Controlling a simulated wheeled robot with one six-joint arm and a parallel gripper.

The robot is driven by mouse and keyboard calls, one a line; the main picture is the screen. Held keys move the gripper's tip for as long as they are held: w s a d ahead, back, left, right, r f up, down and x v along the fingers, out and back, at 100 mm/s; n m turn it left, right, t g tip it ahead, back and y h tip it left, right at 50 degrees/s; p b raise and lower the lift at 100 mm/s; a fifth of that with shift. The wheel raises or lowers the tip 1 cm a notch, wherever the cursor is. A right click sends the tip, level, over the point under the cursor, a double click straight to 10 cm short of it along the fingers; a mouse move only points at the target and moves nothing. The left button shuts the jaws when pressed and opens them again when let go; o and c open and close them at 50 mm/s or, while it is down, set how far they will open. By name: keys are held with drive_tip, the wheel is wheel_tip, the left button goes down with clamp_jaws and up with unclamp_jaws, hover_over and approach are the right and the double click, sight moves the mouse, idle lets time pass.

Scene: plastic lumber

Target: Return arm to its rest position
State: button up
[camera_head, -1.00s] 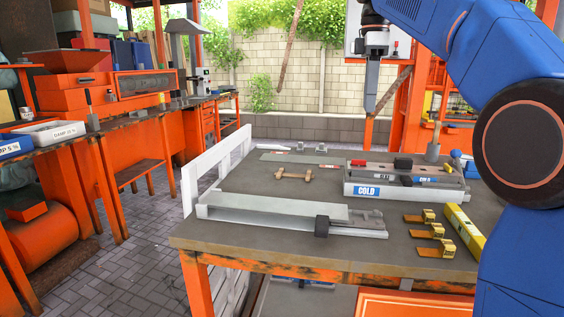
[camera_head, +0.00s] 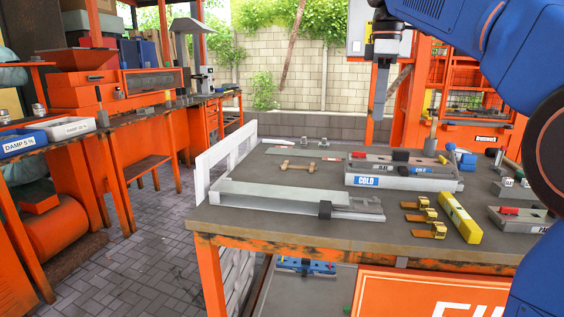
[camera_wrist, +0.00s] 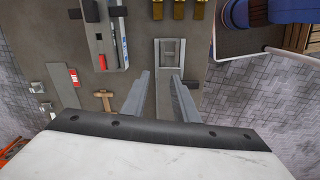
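My blue arm (camera_head: 455,40) reaches in from the upper right in the head view. My gripper hangs from it, pointing down, high above the back of the workbench (camera_head: 300,232). Its fingers look like one narrow grey shape there. In the wrist view my gripper (camera_wrist: 160,76) has its two fingers apart with nothing between them. The bench top lies well below, with a long grey channel (camera_wrist: 169,95) seen through the gap.
The bench holds a grey channel (camera_head: 270,197), a wooden dumbbell-shaped piece (camera_head: 297,167), a tray labelled COLD (camera_head: 400,181), brass clamps (camera_head: 424,231) and a yellow level (camera_head: 460,218). Orange benches (camera_head: 130,150) stand left. Paved floor (camera_head: 150,240) between is open.

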drive_tip(key=s+d+f+m+t, duration=0.2)
drive_tip(key=s+f+m, duration=0.5)
drive_tip(key=s+f, duration=0.7)
drive_tip(key=s+d+f+m+t, duration=0.2)
drive_tip(key=s+d+f+m, duration=0.2)
drive_tip(key=s+f, duration=1.1)
wheel_tip(320, 180, down, 8)
drive_tip(key=m, duration=0.3)
drive_tip(key=shift+f, duration=0.2)
